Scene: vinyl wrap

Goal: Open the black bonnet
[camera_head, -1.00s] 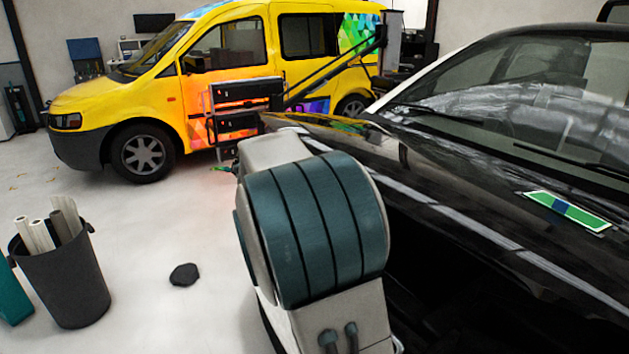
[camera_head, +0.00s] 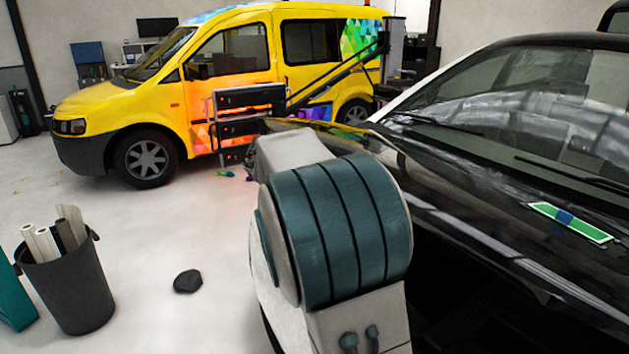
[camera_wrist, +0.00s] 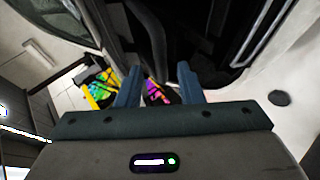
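The black bonnet (camera_head: 480,190) belongs to the dark car at the right of the head view. A dark gap shows below its near edge, so it appears partly raised. A green and white label with a blue middle (camera_head: 571,222) lies on it. My gripper (camera_wrist: 158,82) shows in the wrist view with its two blue fingers apart and nothing visible between them. Dark car parts fill the top middle of that view; I cannot tell whether a finger touches the bonnet. In the head view my arm hides the gripper and part of the car's front.
A yellow van (camera_head: 110,100) stands behind at the left. A dark bin with rolls (camera_head: 68,290) stands at the lower left, and a small black piece (camera_head: 188,281) lies on the floor. A black cabinet (camera_head: 250,98) stands by the van.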

